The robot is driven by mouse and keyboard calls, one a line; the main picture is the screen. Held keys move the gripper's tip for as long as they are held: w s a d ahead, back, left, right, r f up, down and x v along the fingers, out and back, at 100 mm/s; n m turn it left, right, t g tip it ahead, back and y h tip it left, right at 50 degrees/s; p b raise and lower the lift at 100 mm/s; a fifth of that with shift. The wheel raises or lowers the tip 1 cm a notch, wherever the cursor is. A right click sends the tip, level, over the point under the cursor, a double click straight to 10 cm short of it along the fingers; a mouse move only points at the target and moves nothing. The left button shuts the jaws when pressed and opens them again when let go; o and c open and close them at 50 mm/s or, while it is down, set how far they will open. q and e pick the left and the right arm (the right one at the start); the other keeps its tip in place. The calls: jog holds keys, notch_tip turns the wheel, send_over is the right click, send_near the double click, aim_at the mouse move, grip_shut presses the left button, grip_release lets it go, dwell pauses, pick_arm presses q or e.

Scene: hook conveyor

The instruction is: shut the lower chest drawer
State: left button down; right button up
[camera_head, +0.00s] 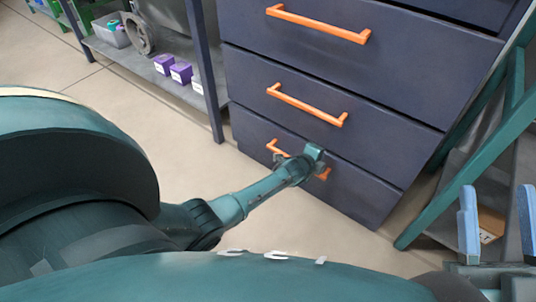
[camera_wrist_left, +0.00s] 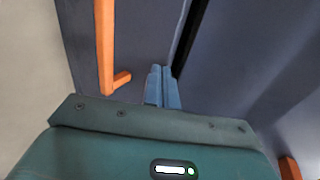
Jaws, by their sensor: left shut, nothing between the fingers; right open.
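The lower drawer (camera_head: 362,195) is the bottom dark blue front of the chest, with an orange handle (camera_head: 325,173) partly hidden behind my left arm. Its front looks nearly flush with the drawer above; I cannot tell whether a small gap is left. My left gripper is at this front, its fingers hidden by the wrist in the head view. In the left wrist view its blue fingers (camera_wrist_left: 162,87) are shut and empty, beside the orange handle (camera_wrist_left: 105,50) and close to the drawer face; contact is unclear. My right gripper (camera_head: 498,225) is open and empty at the lower right.
The middle drawer (camera_head: 390,125) and the drawer above it look shut, each with an orange handle. A shelf (camera_head: 150,72) with purple boxes (camera_head: 180,72) stands left of the chest. A green frame (camera_head: 480,150) stands right, with a cardboard box (camera_head: 490,223) near my right gripper.

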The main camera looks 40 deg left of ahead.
pick_arm(q)
jog(key=shift+w+r, duration=0.2)
jog(key=shift+w, duration=0.35)
pick_arm(e)
jog(key=shift+w+a+r, duration=0.25)
jog(key=shift+a+r, duration=0.15)
jog(key=shift+d, duration=0.1)
